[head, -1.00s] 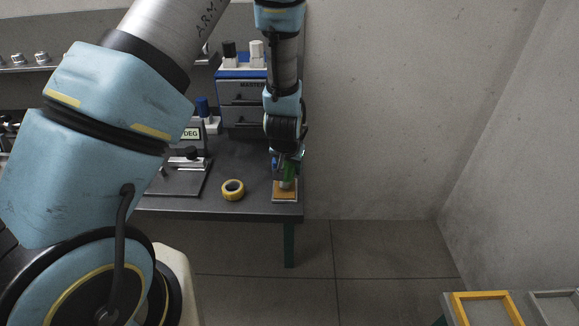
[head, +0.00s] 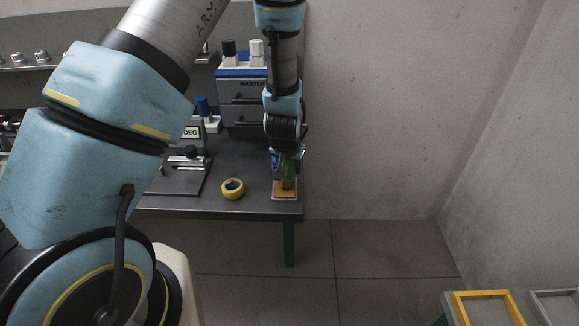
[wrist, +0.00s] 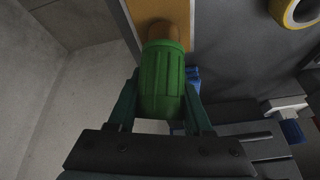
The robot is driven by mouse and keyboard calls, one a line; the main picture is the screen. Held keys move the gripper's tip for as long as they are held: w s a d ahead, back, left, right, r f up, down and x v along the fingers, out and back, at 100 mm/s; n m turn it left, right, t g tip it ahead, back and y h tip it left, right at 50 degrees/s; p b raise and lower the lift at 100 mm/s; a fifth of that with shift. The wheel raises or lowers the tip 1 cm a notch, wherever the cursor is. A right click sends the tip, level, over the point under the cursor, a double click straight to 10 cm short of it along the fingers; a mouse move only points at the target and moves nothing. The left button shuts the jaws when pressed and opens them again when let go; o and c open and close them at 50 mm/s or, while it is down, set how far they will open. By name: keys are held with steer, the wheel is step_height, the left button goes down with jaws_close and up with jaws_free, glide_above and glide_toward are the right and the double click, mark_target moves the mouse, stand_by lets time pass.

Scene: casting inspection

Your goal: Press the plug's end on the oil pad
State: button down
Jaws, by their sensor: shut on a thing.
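My gripper (head: 287,166) is shut on the green ribbed handle of the plug (wrist: 162,82), with one finger on each side of it in the wrist view. The plug's tan end (wrist: 161,31) points away from my gripper, toward the orange-brown oil pad (wrist: 205,22). In the head view the plug (head: 288,178) stands roughly upright over the oil pad (head: 284,194), at the table's front right corner. Its lower end appears at the pad's surface, but I cannot tell whether it is pressed in.
A yellow tape roll (head: 232,189) lies left of the pad. A dark plate fixture (head: 180,177) and a drawer cabinet (head: 242,98) stand farther left and behind. The table (head: 245,211) ends just right of the pad. A yellow-rimmed tray (head: 458,308) is at lower right.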

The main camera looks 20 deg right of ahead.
steer(key=shift+f, duration=0.1)
stand_by(0.3)
steer(key=shift+r+p, duration=2.55)
steer(key=shift+r, duration=1.05)
steer(key=shift+f, duration=0.1)
